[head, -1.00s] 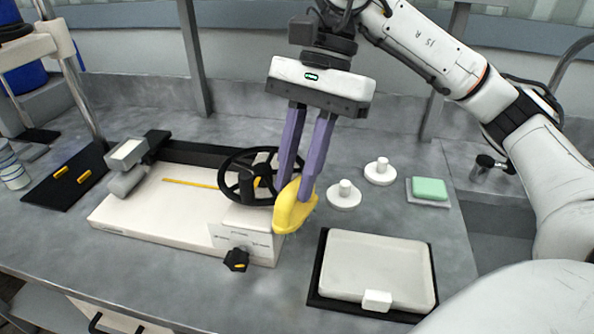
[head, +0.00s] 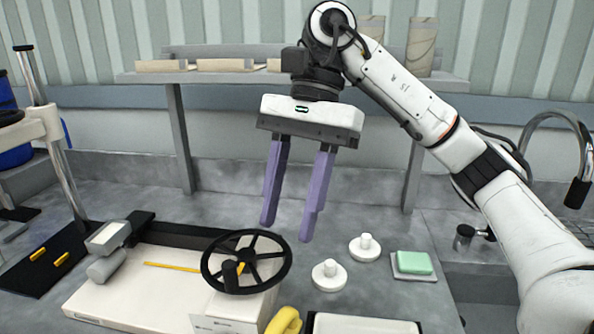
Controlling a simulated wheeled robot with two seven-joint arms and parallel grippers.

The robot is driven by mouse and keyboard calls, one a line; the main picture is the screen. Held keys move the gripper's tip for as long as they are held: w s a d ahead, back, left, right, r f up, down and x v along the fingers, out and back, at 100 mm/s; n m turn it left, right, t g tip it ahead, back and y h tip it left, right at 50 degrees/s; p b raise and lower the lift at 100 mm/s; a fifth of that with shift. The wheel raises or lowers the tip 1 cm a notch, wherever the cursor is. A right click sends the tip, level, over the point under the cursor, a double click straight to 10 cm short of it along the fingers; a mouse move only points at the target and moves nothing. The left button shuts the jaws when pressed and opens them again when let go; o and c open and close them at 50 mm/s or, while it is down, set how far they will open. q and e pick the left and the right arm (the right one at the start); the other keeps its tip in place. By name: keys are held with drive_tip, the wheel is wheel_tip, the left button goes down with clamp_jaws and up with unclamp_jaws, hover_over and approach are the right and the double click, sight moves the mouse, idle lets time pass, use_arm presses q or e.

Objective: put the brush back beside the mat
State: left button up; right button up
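The yellow brush (head: 285,321) sits low in the head view, cut off by the bottom edge, between the white machine base and a pale tray. My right gripper (head: 289,228) is open and empty, well above and apart from the brush, its purple fingers pointing down. A black mat (head: 22,278) with two small yellow pieces lies at the left; I cannot tell if it is the task's mat. My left gripper is not in view.
The machine's black handwheel (head: 279,273) stands just left of and below my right fingers. Two white knobbed discs (head: 329,276) (head: 365,249) and a green sponge (head: 414,262) are at right. The pale tray (head: 365,324) is partly cut off. A shelf (head: 225,77) runs behind.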

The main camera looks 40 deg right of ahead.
drive_tip(key=shift+p+v, duration=0.5)
drive_tip(key=shift+v, duration=2.2)
